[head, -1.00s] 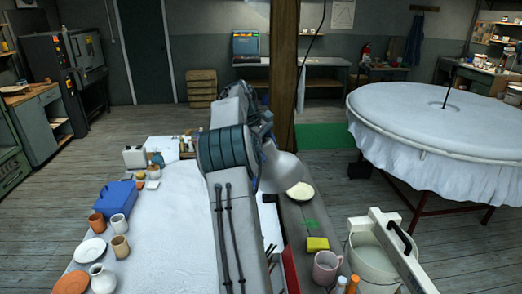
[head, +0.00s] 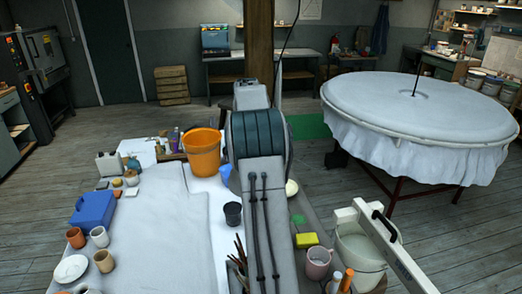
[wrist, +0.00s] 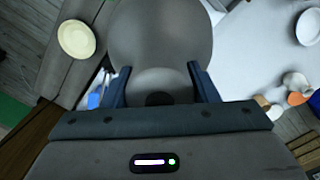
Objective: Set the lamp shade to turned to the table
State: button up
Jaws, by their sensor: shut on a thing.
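The lamp shade (wrist: 160,32) is a grey dome filling the top middle of the wrist view. My gripper (wrist: 161,84) is shut on it, with one blue finger on each side of its narrower neck. In the head view my arm hides the gripper and the shade, so I cannot tell which way the shade faces there. The white-covered table (head: 165,245) lies to the left of my arm. The lamp's stand is not clearly visible.
An orange bucket (head: 202,152) and a dark cup (head: 233,214) stand close left of my arm. A cream dish (head: 291,188), yellow sponge (head: 306,240), pink mug (head: 318,263) and white bucket (head: 360,250) are to the right. The table's middle is clear.

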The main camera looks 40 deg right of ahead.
jog(key=shift+s+f, duration=0.1)
jog(key=shift+f, duration=0.4)
jog(key=o, duration=1.4)
jog(key=shift+a, duration=0.1)
jog(key=r, duration=0.9)
jog(key=w+r, duration=0.1)
jog(key=r, duration=0.3)
jog(key=shift+a+r, duration=0.1)
jog(key=shift+r, duration=0.15)
jog(key=shift+s+r, duration=0.1)
jog(key=shift+r, duration=0.15)
